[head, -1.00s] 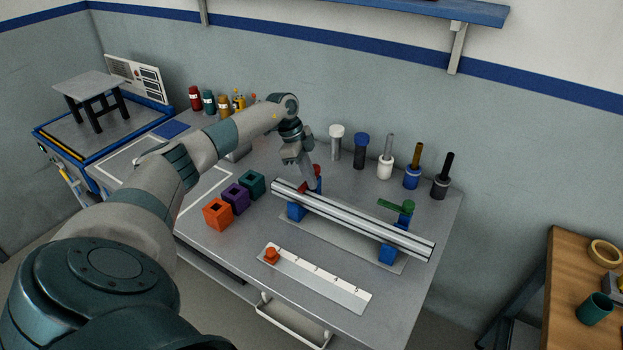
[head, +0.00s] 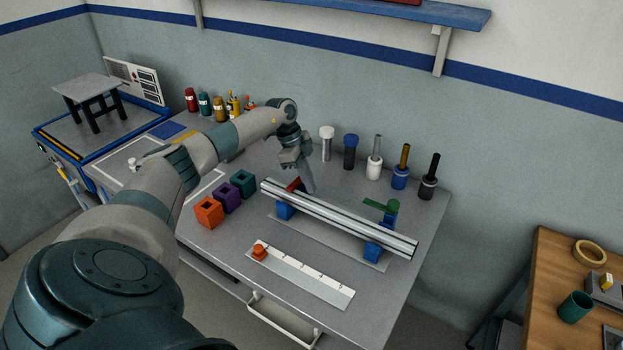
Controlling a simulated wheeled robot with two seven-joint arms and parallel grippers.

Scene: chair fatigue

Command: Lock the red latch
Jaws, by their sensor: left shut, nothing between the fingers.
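The red latch (head: 294,184) is at the left end of a silver rail (head: 335,216), which rests on blue supports. Only a small red part shows; the rest is hidden behind my left gripper (head: 311,190). That gripper points down, shut and empty, right beside the red latch at the rail's far side. I cannot tell whether they touch. A green latch (head: 380,205) at the rail's right end has its lever pointing left. My right gripper is not in view.
Orange (head: 208,211), purple (head: 228,198) and teal (head: 243,183) blocks stand left of the rail. Several capped posts line the table's back, including a blue-capped one (head: 350,150). A white ruled strip (head: 305,277) with an orange knob lies in front.

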